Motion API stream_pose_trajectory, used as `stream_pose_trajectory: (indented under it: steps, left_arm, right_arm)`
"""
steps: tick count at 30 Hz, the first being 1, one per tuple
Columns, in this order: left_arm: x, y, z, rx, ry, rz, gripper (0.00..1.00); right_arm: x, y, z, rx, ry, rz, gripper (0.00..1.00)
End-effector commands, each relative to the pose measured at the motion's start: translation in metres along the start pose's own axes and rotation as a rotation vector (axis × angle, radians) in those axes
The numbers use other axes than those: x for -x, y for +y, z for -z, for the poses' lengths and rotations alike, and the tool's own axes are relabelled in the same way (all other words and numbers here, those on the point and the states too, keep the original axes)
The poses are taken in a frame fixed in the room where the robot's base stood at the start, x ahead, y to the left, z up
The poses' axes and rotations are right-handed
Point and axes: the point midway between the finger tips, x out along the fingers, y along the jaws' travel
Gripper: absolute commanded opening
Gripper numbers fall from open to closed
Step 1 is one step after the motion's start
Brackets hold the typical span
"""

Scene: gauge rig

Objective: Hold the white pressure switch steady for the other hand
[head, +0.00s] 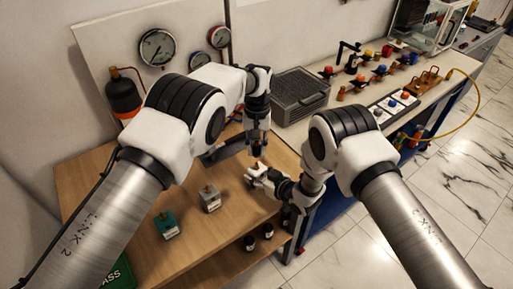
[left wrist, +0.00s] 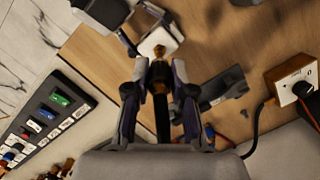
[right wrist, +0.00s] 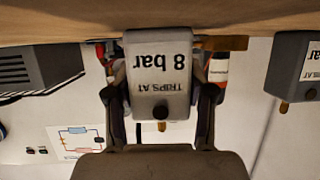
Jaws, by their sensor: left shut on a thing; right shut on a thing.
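The white pressure switch (head: 262,177) is a small block with a brass stub on top. My right gripper (head: 272,183) is shut on it above the wooden bench top. In the right wrist view the switch (right wrist: 160,75) fills the space between the fingers, its label "TRIPS AT 8 bar" upside down. My left gripper (head: 257,148) points down just above the switch. In the left wrist view it is shut on a dark narrow rod (left wrist: 162,118), in line with the brass stub (left wrist: 158,55). I cannot tell whether rod and stub touch.
A grey switch (head: 210,202) and a teal switch (head: 167,225) stand on the bench, left of the grippers. Gauges (head: 157,47) hang on the back panel. A dark ribbed case (head: 300,95) lies behind my right arm.

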Motion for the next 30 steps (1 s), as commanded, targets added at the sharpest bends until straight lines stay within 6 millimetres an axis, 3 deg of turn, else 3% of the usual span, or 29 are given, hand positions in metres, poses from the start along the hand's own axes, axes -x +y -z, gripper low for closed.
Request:
stream_pose_trajectory:
  steps: [1, 3, 14, 17, 24, 30]
  left_arm:
    - [0.000, 0.000, 0.000, 0.000, 0.000, 0.000, 0.00]
    - [0.000, 0.000, 0.000, 0.000, 0.000, 0.000, 0.00]
    - [0.000, 0.000, 0.000, 0.000, 0.001, 0.000, 0.00]
    - [0.000, 0.000, 0.000, 0.000, 0.001, 0.000, 0.00]
    - [0.000, 0.000, 0.000, 0.000, 0.001, 0.000, 0.00]
    - [0.000, 0.000, 0.000, 0.000, 0.001, 0.000, 0.00]
  right_arm:
    - [0.000, 0.000, -0.001, -0.001, -0.002, 0.000, 0.64]
    - [0.000, 0.000, -0.001, 0.000, -0.002, 0.000, 0.83]
    - [0.004, 0.000, 0.000, 0.000, -0.001, 0.000, 0.83]
    - [0.017, 0.001, 0.000, 0.000, -0.002, -0.001, 0.83]
    - [0.077, 0.001, -0.001, -0.003, -0.004, -0.002, 0.83]
    - [0.114, 0.001, -0.001, -0.002, -0.002, -0.002, 0.83]
